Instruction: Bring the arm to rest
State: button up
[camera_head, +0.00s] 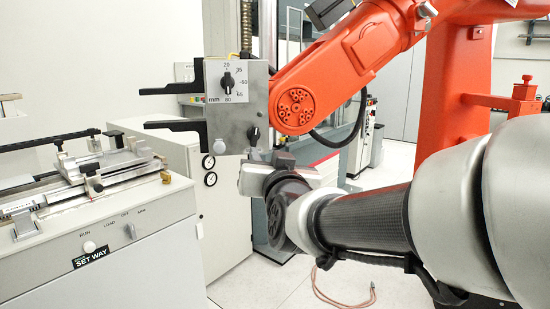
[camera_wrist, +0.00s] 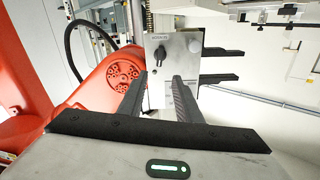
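My arm comes in from the right in the head view, and my gripper (camera_head: 264,172) is at its end, just below a grey metal box. Its fingers are hard to make out there. In the wrist view the two dark fingers of my gripper (camera_wrist: 160,78) stand apart with nothing visible between them. They point toward the face of the grey metal box (camera_wrist: 174,60). In the head view this box (camera_head: 237,110) has a dial, a black knob and two black prongs to its left. I cannot tell whether my gripper touches it.
The orange robot arm (camera_head: 340,68) reaches to the box, close above my arm. A grey bench machine (camera_head: 95,255) with a metal fixture (camera_head: 108,165) stands at left. A cream cabinet (camera_head: 222,225) stands behind my gripper. A cable (camera_head: 345,303) lies on the floor.

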jog(key=shift+s, duration=0.25)
jog(key=shift+d, duration=0.1)
jog(key=s+d+f+g+h, duration=0.1)
jog(key=s+d+f+g, duration=0.35)
jog(key=s, duration=0.35)
jog(key=s+d+f+g+h, duration=0.1)
jog(key=s+d+f+g, duration=0.2)
jog(key=s+d+f, duration=0.35)
jog(key=s+d+f+g+h, duration=0.2)
jog(key=s+d+f+g, duration=0.25)
jog(key=s, duration=0.45)
notch_tip(320, 180, up, 20)
jog(key=s+p, duration=0.1)
jog(key=p, duration=2.1)
jog(key=shift+s+d+r, duration=0.2)
jog(key=shift+s+d, duration=0.1)
